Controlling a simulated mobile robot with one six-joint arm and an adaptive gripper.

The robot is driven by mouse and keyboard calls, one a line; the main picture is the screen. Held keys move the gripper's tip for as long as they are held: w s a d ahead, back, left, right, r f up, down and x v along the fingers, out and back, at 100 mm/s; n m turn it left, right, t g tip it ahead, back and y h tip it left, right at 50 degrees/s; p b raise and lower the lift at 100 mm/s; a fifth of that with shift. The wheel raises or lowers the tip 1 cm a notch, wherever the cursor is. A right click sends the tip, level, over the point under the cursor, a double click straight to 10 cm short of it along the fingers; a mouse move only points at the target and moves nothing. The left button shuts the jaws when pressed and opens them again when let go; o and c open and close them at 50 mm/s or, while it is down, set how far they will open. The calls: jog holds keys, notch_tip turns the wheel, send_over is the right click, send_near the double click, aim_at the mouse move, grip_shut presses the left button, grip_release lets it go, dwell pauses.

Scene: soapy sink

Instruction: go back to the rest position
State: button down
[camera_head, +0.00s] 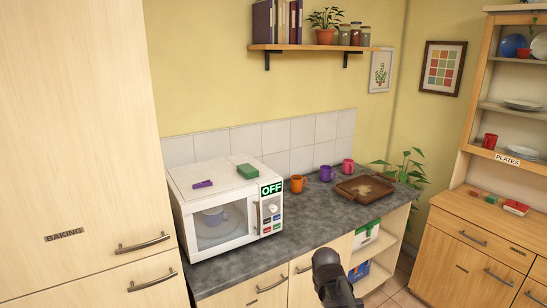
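A dark part of my own arm rises from the bottom edge, right of centre, in front of the lower cabinets. No gripper fingers show in this view, so I cannot see whether my gripper holds anything. The arm part appears apart from the mugs and the microwave (185,190).
On the microwave lie a purple item (203,184) and a green block (248,171). Orange (297,184), purple (326,173) and red (347,166) mugs stand near a brown tray (365,196). A tall cabinet (75,130) is at left, a plate hutch (480,215) at right.

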jog(key=s+d+f+m+g+y+b, duration=0.1)
jog(key=s+m, duration=0.5)
jog(key=s, duration=0.2)
jog(key=shift+d+f+g, duration=0.15)
jog(key=shift+f+g, duration=0.15)
jog(key=shift+f, duration=0.1)
jog(key=c, duration=1.4)
grip_release()
